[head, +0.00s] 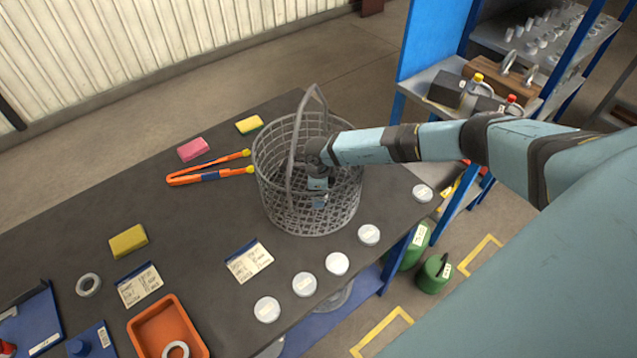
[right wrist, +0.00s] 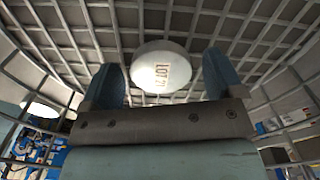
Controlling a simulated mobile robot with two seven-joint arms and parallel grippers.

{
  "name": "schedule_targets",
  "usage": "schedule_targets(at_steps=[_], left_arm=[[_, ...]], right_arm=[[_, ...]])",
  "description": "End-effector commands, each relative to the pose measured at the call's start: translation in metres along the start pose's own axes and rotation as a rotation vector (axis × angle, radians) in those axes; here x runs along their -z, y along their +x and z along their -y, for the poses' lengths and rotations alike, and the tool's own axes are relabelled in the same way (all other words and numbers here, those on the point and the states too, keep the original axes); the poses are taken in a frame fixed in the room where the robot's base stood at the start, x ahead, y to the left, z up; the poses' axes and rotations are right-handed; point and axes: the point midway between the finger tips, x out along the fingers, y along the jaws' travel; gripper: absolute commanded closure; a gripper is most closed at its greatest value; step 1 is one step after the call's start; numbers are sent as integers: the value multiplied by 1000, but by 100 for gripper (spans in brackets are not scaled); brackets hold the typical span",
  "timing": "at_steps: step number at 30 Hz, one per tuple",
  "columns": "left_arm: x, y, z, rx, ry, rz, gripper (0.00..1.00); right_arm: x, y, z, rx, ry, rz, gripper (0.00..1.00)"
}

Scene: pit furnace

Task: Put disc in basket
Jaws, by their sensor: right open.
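A grey wire basket (head: 311,218) with a raised handle stands on the dark table; its mesh also fills the right wrist view (right wrist: 210,25). My right gripper (head: 319,196) is lowered into the basket. In the right wrist view its two blue fingers (right wrist: 163,72) are apart. A white disc (right wrist: 163,70) marked "LOT" shows between them against the basket's mesh; I cannot tell if it touches a finger. Several white discs lie along the table's front edge, such as one disc (head: 368,235) beside the basket and another disc (head: 336,263). My left gripper is out of view.
Orange tongs (head: 211,175), a pink block (head: 193,149) and a yellow sponge (head: 249,124) lie left of the basket. An orange tray (head: 140,325), label cards (head: 249,262) and a grey ring (head: 88,285) are front left. A blue shelf rack (head: 425,50) stands right.

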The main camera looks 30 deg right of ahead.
Motion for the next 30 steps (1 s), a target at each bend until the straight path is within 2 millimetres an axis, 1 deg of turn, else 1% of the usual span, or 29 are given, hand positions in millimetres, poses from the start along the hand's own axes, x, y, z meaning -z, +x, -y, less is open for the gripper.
schedule_targets(at_steps=[2,7,8,9,12,15,20,30], left_arm=[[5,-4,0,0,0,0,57],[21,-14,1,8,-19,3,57],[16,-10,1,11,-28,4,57],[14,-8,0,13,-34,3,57],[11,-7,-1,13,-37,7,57],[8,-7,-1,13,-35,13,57],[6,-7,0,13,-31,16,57],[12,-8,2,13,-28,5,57]], right_arm=[[0,-7,0,0,0,0,13],[0,-37,0,1,0,1,13],[0,-37,0,1,-1,1,13],[0,-42,0,1,-1,2,13],[0,-59,0,1,-2,1,13],[0,-70,0,0,0,1,13],[0,-78,0,0,0,1,13],[0,-78,0,0,0,0,13]])
